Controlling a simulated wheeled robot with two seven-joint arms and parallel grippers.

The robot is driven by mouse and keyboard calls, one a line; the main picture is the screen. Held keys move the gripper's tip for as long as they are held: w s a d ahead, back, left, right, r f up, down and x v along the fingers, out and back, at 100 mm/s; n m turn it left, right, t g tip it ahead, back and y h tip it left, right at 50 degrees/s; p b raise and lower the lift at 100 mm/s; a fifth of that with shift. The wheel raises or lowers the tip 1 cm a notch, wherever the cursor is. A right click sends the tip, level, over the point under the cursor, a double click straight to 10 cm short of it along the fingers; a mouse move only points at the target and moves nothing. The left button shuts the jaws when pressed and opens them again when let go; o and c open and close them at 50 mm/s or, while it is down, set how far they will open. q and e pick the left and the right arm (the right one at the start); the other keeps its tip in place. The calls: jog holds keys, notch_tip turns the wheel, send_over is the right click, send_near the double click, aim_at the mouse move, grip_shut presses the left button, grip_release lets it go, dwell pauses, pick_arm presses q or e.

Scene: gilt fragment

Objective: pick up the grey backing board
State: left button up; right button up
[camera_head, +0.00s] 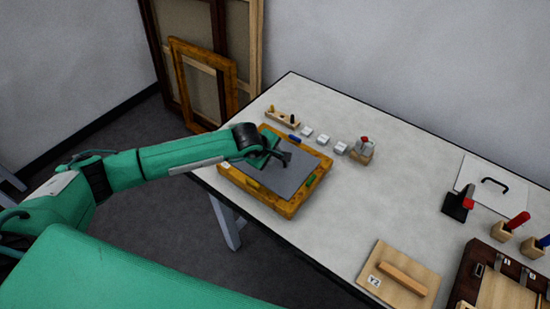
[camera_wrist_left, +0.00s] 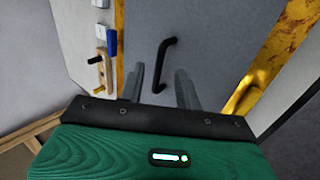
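The grey backing board (camera_head: 282,182) lies flat inside the gilt frame (camera_head: 262,196) on the table. It fills most of the left wrist view (camera_wrist_left: 215,45), where its black bar handle (camera_wrist_left: 164,62) stands up from it. My left gripper (camera_head: 283,158) is over the board near the handle. In the left wrist view, its two fingers (camera_wrist_left: 160,80) are apart, with the handle showing in the gap between them. I cannot tell how far the fingertips are above the board. In the head view my gripper partly hides the handle. My right gripper is not in view.
The white table (camera_head: 400,160) holds a wooden peg block (camera_head: 283,119), several small white blocks (camera_head: 323,139) and a wooden block with a red top (camera_head: 362,152) behind the frame. A wooden panel with a bar (camera_head: 385,285) lies at front right. Large frames (camera_head: 207,80) lean against the wall.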

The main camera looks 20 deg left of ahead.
pick_arm(q)
jog(key=shift+p+x, duration=0.5)
jog(key=shift+x, duration=1)
jog(key=shift+c, duration=0.4)
grip_shut()
jog(key=shift+r, duration=0.1)
jog(key=shift+r, duration=0.1)
